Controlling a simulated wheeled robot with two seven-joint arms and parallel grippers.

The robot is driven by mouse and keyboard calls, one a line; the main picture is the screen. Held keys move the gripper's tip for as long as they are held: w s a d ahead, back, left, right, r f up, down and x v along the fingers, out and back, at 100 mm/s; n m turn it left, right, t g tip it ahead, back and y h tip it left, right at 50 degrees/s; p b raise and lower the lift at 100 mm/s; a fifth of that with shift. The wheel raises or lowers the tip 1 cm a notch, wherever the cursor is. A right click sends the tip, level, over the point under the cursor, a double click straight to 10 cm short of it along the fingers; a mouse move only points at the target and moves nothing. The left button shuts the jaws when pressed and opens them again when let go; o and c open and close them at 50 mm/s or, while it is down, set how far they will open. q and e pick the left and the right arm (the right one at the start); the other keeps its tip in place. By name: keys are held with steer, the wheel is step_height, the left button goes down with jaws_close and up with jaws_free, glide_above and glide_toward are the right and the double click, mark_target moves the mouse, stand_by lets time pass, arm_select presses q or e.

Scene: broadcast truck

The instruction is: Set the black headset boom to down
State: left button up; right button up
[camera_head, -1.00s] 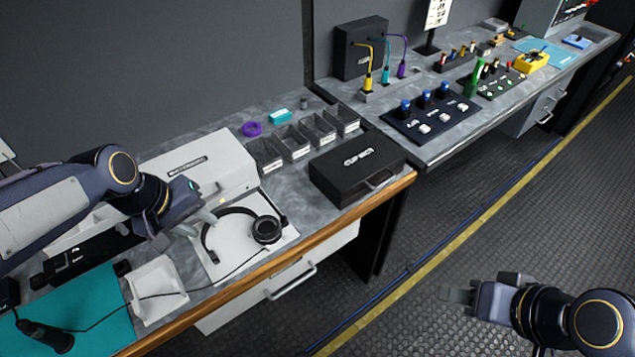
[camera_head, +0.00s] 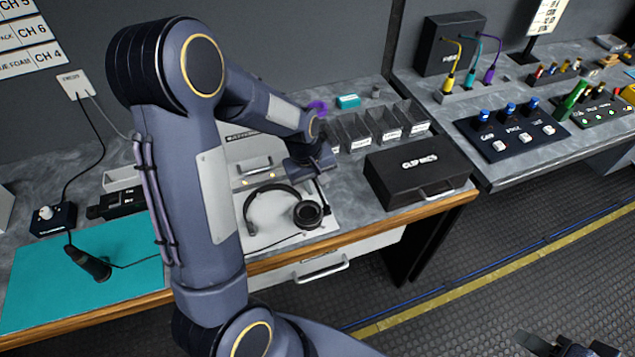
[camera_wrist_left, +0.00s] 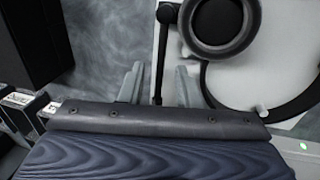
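The black headset (camera_head: 308,214) lies on a white pad on the bench, its ear cup to the right and its headband curving left. In the left wrist view, the ear cup (camera_wrist_left: 220,22) is at the top. The thin black boom (camera_wrist_left: 160,55) runs from beside the cup toward my gripper. My left gripper (camera_wrist_left: 158,78) is open, with one finger on each side of the boom and gaps showing. In the head view my left gripper (camera_head: 318,172) is just behind the ear cup, partly hidden by its own wrist. My right gripper (camera_head: 565,346) is cut off at the lower right.
A black case (camera_head: 418,170) stands right of the headset. Small grey bins (camera_head: 385,125) are behind it, and a purple roll (camera_head: 318,106) is partly hidden by my arm. A teal mat (camera_head: 45,285) with a dark handheld device (camera_head: 90,264) lies at left.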

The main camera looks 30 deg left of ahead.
arm_select(q)
steer(key=shift+f, duration=0.25)
steer(key=shift+c, duration=0.3)
jaws_close()
